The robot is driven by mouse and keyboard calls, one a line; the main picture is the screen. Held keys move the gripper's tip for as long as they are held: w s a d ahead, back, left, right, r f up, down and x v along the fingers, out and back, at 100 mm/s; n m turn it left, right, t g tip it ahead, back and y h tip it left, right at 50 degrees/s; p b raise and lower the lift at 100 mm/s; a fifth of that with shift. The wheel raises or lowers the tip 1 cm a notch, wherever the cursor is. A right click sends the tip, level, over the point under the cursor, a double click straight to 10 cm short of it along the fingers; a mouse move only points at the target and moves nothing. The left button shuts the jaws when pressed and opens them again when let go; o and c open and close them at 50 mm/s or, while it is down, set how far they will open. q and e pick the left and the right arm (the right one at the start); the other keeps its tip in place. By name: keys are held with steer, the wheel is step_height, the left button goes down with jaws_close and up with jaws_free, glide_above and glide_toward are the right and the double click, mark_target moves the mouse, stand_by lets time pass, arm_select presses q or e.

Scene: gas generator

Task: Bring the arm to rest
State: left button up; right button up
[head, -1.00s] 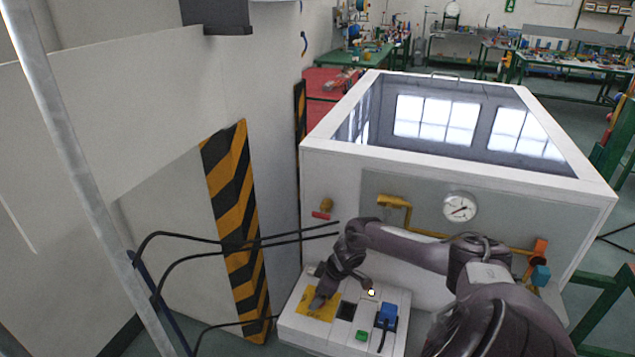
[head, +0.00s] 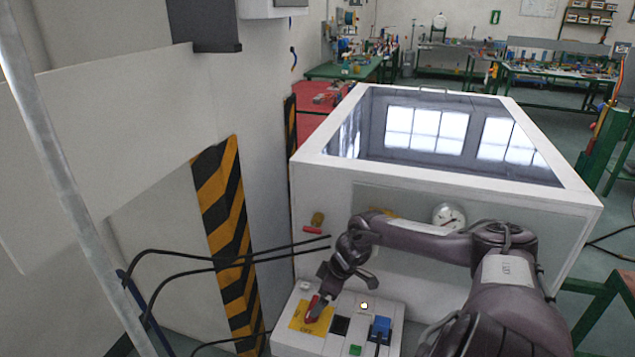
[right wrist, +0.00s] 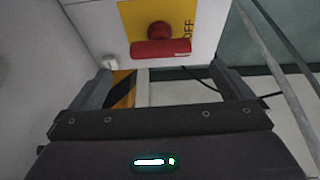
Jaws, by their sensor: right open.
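My right arm reaches in from the lower right of the head view, with its right gripper (head: 318,300) above the white control box (head: 289,342). In the right wrist view the gripper (right wrist: 166,75) is open, its two fingers apart with nothing between them. A red switch handle (right wrist: 161,48) on a yellow OFF plate (right wrist: 131,16) lies just beyond the fingertips, apart from them. The yellow plate also shows at the left of the box in the head view (head: 298,318). My left gripper is not in view.
The white cabinet (head: 325,207) with a glass top and pressure gauge (head: 449,216) stands behind the box. A blue plug (head: 380,329), green button (head: 355,350) and lit white button (head: 364,306) are on the box. Black cables (head: 215,262) and a metal pole (head: 60,170) are at the left.

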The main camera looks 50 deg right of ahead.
steer(key=shift+s+r, duration=0.15)
steer(key=shift+r, duration=0.35)
steer(key=shift+f, duration=0.1)
